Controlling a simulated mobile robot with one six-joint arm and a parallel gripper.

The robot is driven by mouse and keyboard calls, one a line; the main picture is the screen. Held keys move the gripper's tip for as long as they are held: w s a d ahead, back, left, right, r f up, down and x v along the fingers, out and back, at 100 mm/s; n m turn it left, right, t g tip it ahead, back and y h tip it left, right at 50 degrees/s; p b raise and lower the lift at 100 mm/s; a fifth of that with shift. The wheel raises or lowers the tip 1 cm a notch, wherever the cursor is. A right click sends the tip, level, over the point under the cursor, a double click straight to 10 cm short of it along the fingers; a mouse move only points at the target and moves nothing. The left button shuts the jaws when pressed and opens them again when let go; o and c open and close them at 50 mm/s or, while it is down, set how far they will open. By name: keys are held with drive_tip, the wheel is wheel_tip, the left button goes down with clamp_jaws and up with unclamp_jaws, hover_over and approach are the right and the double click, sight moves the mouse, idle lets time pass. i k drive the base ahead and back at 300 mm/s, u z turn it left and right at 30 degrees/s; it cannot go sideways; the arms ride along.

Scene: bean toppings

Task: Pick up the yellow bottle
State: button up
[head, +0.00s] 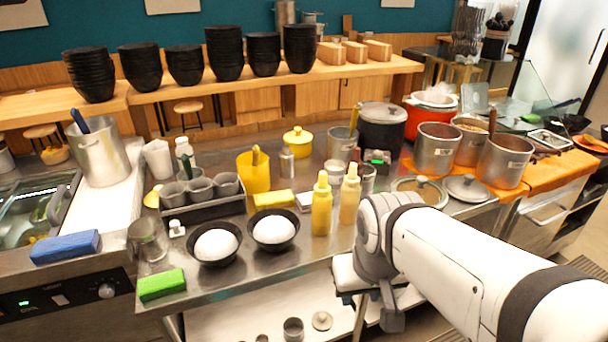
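A bright yellow squeeze bottle (321,208) with a nozzle top stands upright on the steel counter, right of the front bowls. A paler, cream-yellow bottle (349,198) stands upright close to its right. My white arm (460,255) comes in from the lower right, and its bent end is at the counter's front edge, right of and nearer than the bottles. I cannot make out my gripper's fingers. Nothing is seen touching either bottle.
Two black bowls of white food (215,243) (274,230) stand left of the bottles. A yellow block (273,200) and yellow pitcher (253,172) are behind. Bare counter (290,265) lies in front.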

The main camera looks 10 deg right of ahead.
sight(322, 200)
drive_tip(key=z, duration=0.15)
drive_tip(key=k, duration=0.5)
drive_tip(key=u, duration=1.35)
drive_tip(key=i, duration=1.15)
drive_tip(key=z, duration=1.4)
